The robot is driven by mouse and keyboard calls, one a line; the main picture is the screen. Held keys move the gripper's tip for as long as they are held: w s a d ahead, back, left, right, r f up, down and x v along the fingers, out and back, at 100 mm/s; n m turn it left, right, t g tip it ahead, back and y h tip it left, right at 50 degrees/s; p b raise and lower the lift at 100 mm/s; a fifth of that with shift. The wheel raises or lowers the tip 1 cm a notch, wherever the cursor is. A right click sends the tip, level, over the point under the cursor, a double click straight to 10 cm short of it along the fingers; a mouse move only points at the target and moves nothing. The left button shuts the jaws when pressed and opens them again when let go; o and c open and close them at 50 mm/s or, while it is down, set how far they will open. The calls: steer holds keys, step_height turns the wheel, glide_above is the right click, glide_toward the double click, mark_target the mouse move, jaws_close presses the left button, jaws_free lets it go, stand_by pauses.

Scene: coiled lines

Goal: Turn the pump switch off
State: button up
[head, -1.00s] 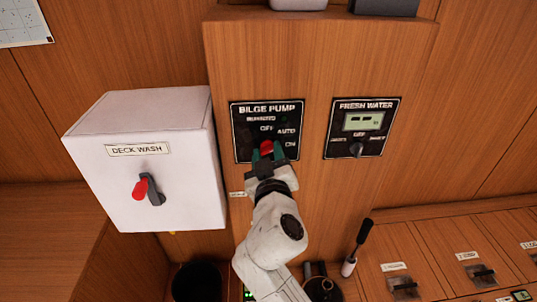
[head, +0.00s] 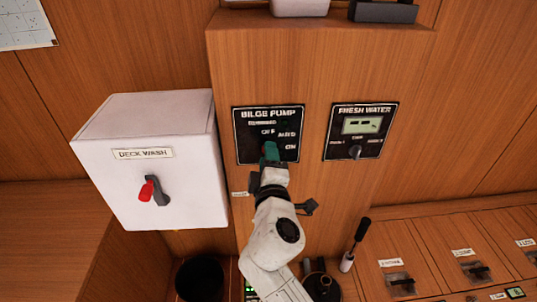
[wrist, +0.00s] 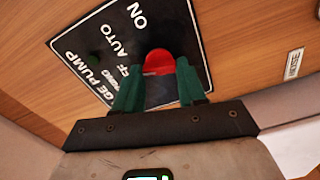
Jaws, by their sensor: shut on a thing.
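The black bilge pump panel (head: 243,140) is on the front of the wooden cabinet, with its labels OFF, AUTO and ON readable. In the wrist view the same panel (wrist: 98,50) appears tilted. Its red switch knob (wrist: 160,63) sits between the two green fingers of my gripper (wrist: 160,76), which is shut on it. In the head view my gripper (head: 270,153) is at the lower middle of the panel and hides the knob. Which label the knob points to cannot be told.
The fresh water panel (head: 338,146) is to the right. A black-handled tool (head: 361,232) stands at lower right, near several drawers or lids.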

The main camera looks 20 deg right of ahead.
steer(key=shift+f+n+p, duration=0.1)
steer(key=shift+n+p, duration=0.35)
steer(key=shift+n, duration=0.85)
steer(key=o, duration=1.1)
steer(key=shift+c, duration=0.2)
steer(key=b+v, duration=0.1)
steer(key=v, duration=0.9)
steer(key=shift+s+a, duration=0.15)
steer(key=shift+s, duration=0.25)
